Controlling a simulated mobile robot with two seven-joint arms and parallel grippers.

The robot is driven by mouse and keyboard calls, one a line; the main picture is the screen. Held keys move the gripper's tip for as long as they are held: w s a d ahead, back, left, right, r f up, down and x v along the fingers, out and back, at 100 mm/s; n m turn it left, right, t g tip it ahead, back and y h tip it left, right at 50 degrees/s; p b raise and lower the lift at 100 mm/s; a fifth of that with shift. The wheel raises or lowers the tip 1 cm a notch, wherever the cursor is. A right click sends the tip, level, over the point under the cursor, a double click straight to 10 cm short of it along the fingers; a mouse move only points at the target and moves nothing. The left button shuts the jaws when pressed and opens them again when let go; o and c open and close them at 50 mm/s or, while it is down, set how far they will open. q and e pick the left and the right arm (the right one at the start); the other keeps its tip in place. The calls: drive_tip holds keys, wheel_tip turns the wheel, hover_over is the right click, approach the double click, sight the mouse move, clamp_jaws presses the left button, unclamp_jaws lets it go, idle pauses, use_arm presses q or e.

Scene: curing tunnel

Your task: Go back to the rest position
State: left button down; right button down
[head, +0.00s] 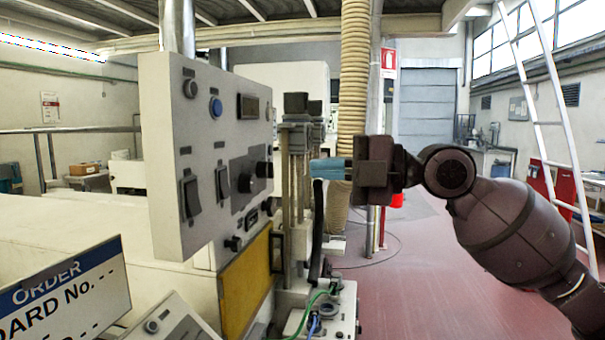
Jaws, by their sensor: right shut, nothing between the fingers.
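My right gripper (328,168) is in the middle of the head view, on an arm that comes in from the right. Its blue fingers are shut with nothing between them and point left. They show in front of the metal posts at the right side of the control cabinet; I cannot tell the exact gap. My left gripper is not in the view.
A control panel (205,150) with knobs and switches stands at centre left, above a yellow panel (245,287). An order sign (65,290) is at lower left. A white ladder (548,110) stands at right. The red floor (415,260) is open beyond my arm.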

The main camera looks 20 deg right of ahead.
drive_tip(key=shift+s+d, duration=0.15)
drive_tip(key=w+d+f+m+t+h, duration=0.45)
drive_tip(key=w+f+m+t, duration=0.3)
drive_tip(key=m, duration=0.55)
drive_tip(key=d+f+m+h, duration=0.3)
drive_tip(key=f+m+h, duration=0.45)
drive_tip(key=f, duration=1.75)
drive_tip(key=s+f+m+g+h, duration=0.1)
drive_tip(key=s+f+m, duration=0.1)
drive_tip(key=s+f, duration=0.5)
drive_tip(key=s+f+m+g, duration=0.1)
drive_tip(key=s+f+m, duration=0.25)
drive_tip(key=f, duration=0.65)
drive_tip(key=s+a+f+m+g+h, duration=0.1)
drive_tip(key=s+f+g, duration=0.1)
drive_tip(key=s+f, duration=0.5)
drive_tip(key=s+a+f+m+g+h, duration=0.1)
drive_tip(key=s+f+g, duration=0.1)
drive_tip(key=s+f, duration=0.4)
drive_tip(key=s, duration=0.5)
drive_tip(key=shift+a+f, duration=0.3)
drive_tip(key=shift+f, duration=0.1)
